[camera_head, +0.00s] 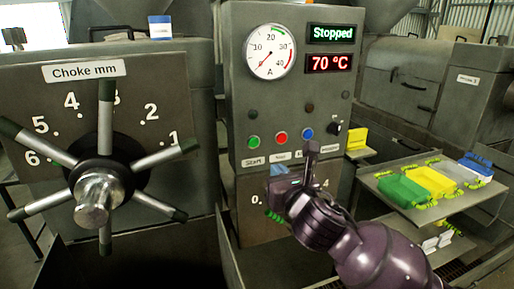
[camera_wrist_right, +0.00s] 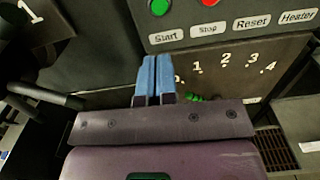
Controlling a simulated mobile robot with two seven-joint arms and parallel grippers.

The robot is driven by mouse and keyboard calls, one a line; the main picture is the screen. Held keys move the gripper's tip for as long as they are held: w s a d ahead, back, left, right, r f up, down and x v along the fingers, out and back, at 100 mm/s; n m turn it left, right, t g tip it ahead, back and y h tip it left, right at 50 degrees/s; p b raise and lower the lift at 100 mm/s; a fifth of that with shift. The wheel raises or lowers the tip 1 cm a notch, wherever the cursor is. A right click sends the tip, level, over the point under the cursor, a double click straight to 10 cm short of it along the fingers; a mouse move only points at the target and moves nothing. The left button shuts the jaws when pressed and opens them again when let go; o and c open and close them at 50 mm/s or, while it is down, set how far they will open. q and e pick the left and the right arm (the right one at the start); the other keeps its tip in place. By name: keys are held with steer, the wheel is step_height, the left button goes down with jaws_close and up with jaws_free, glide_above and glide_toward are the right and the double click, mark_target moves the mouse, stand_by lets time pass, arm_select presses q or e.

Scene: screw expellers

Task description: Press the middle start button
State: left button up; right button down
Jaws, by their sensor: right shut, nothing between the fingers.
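The green start button (camera_head: 253,141) is on the grey middle control panel (camera_head: 235,90), above a "Start" label. My right gripper (camera_head: 275,171) is below the button row, under and a little right of the start button. Its blue fingers are together and empty in the right wrist view (camera_wrist_right: 156,62), pointing up toward the panel and apart from the button. The panel display (camera_head: 332,34) reads "Stopped". My left gripper is not in view.
Right of the start button are a red stop button (camera_head: 281,136), a blue reset button (camera_head: 307,133) and a black heater knob (camera_head: 333,129). The choke handwheel (camera_head: 97,190) stands left. A tray (camera_head: 445,207) with coloured boxes is at the right.

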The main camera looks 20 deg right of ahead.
mark_target(254, 143)
steer(key=shift+w, duration=0.15)
stand_by(0.3)
steer(key=w, duration=0.4)
steer(key=w+p, duration=0.1)
steer(key=w, duration=0.4)
steer(key=w+p, duration=0.1)
steer(key=w, duration=0.3)
steer(key=shift+w+a, duration=0.25)
steer(key=shift+w, duration=0.15)
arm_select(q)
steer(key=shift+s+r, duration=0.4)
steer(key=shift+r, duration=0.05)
